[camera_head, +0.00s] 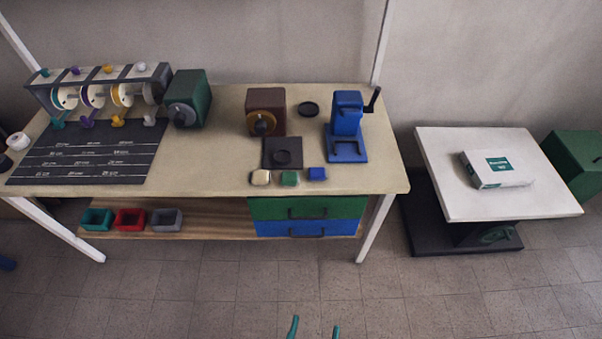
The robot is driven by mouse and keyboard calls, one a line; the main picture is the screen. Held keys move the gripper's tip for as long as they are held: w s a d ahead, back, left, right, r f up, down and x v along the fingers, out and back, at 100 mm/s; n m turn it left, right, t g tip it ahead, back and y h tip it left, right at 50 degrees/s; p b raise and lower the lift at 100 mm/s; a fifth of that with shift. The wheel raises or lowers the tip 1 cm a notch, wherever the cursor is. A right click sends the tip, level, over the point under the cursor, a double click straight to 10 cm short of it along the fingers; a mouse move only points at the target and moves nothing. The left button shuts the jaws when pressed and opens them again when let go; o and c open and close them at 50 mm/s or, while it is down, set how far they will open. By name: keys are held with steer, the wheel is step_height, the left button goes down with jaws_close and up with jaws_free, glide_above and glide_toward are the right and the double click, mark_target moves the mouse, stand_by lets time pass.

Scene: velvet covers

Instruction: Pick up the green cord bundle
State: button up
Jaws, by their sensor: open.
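A small green bundle (289,179), which looks like the green cord bundle, lies near the front edge of the workbench (215,150). It sits between a cream bundle (260,177) and a blue bundle (317,174). It is too small to make out separate cords. My gripper (314,330) shows only as two teal fingertips at the bottom edge of the head view. They are apart with only floor between them, well in front of the bench and the bundle. The rest of my gripper is out of view.
Behind the bundles are a dark plate (282,153), a brown machine (266,112) and a blue press (346,125). A spool rack (100,88) stands left. Green and blue drawers (307,217) hang below. A white table (460,150) stands right. The floor ahead (240,285) is clear.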

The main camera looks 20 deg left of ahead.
steer(key=w+a+f, duration=0.3)
steer(key=w, duration=0.5)
steer(key=n+y, duration=0.3)
steer(key=y, duration=0.1)
glide_toward(289, 177)
steer(key=shift+x, duration=4.3)
steer(key=c, duration=0.8)
